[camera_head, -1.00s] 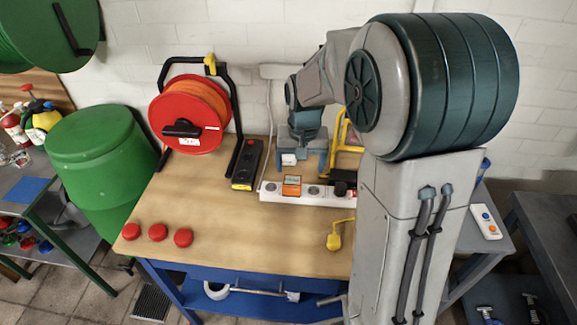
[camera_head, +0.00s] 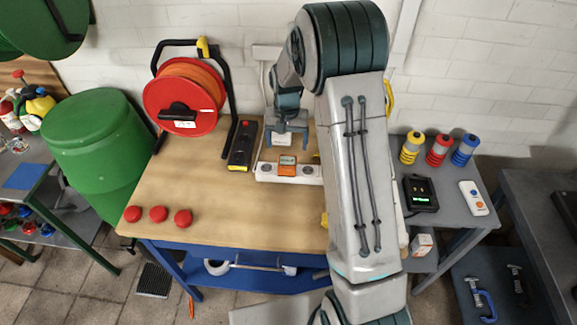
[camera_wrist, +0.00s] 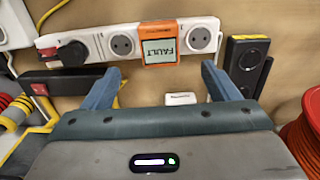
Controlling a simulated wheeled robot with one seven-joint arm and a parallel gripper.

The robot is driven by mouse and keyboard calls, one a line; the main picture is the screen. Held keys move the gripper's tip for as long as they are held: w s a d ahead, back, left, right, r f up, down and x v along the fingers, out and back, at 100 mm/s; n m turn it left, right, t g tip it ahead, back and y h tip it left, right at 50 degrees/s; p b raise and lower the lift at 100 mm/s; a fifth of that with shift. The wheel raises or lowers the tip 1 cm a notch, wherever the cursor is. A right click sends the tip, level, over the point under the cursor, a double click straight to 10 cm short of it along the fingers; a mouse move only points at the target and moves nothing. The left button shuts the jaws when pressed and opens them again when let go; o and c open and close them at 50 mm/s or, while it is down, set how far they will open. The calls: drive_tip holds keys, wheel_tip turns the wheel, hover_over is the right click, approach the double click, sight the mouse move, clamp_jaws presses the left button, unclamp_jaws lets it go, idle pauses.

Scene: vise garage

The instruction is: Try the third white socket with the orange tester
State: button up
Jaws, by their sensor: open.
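The orange tester (camera_head: 287,165) sits on the white socket strip (camera_head: 262,176) at the back of the bench. In the wrist view the tester (camera_wrist: 160,63) reads FAULT, upside down. An empty round socket (camera_wrist: 122,45) shows on its left and another (camera_wrist: 200,38) on its right. A black plug (camera_wrist: 72,53) is in the strip further left. My gripper (camera_head: 286,137) is open, just behind the strip. In the wrist view its blue fingers (camera_wrist: 160,72) are apart, pointing toward the tester without holding it. A small white piece (camera_wrist: 180,98) shows between them; I cannot tell what it is.
A black box (camera_head: 242,145) and a red cable reel (camera_head: 183,100) stand left of the strip. Red caps (camera_head: 158,214) lie at the bench's front left. The bench middle is clear. A black charger (camera_head: 420,193) and coloured cylinders stand on the grey right-hand table.

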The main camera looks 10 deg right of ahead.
sight(287, 161)
wheel_tip(287, 161, down, 9)
drive_tip(key=b, duration=0.6)
idle(1.3)
drive_tip(key=c, duration=1.6)
drive_tip(key=shift+r+p, duration=1.65)
drive_tip(key=shift+r, duration=1.45)
drive_tip(key=shift+d, duration=0.1)
drive_tip(key=d, duration=0.2)
drive_tip(key=s+d+b, duration=0.1)
drive_tip(key=d, duration=0.1)
drive_tip(key=s+d+r, duration=0.1)
drive_tip(key=d, duration=0.1)
